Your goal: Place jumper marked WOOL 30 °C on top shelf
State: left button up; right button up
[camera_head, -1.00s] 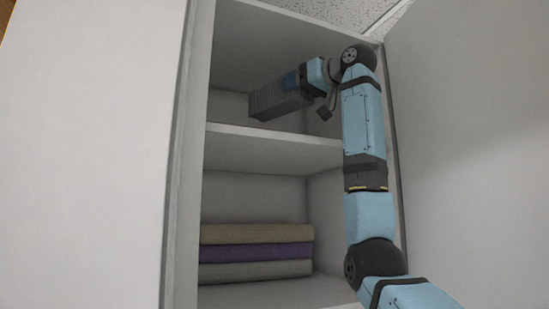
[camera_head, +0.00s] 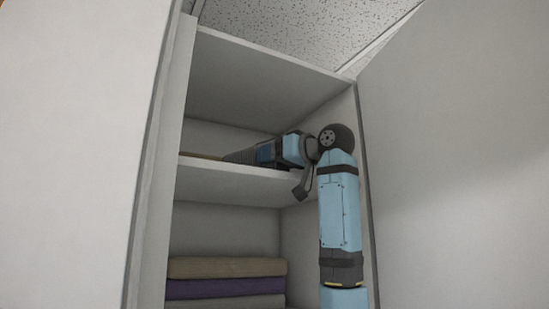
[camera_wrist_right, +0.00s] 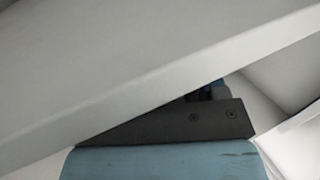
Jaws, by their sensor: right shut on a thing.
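My right gripper (camera_head: 240,156) reaches into the top compartment from the right, low over the top shelf (camera_head: 235,184). It is shut on the jumper (camera_head: 201,156), of which only a thin brown strip shows to the left of the gripper, just above the shelf's front edge. The shelf edge hides the rest, so I cannot tell whether the jumper rests on the board. No WOOL 30 °C mark can be read. The right wrist view shows the dark gripper body (camera_wrist_right: 190,119) partly covered by a pale board; no fingertips or cloth show there. My left gripper is not in view.
Folded cloths, tan (camera_head: 228,267), purple (camera_head: 225,288) and grey, are stacked in the compartment below. A white panel (camera_head: 70,150) stands at the left and another (camera_head: 460,150) at the right. The space above the gripper in the top compartment is clear.

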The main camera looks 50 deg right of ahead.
jog(key=shift+s+a+f, duration=0.1)
jog(key=o, duration=1.1)
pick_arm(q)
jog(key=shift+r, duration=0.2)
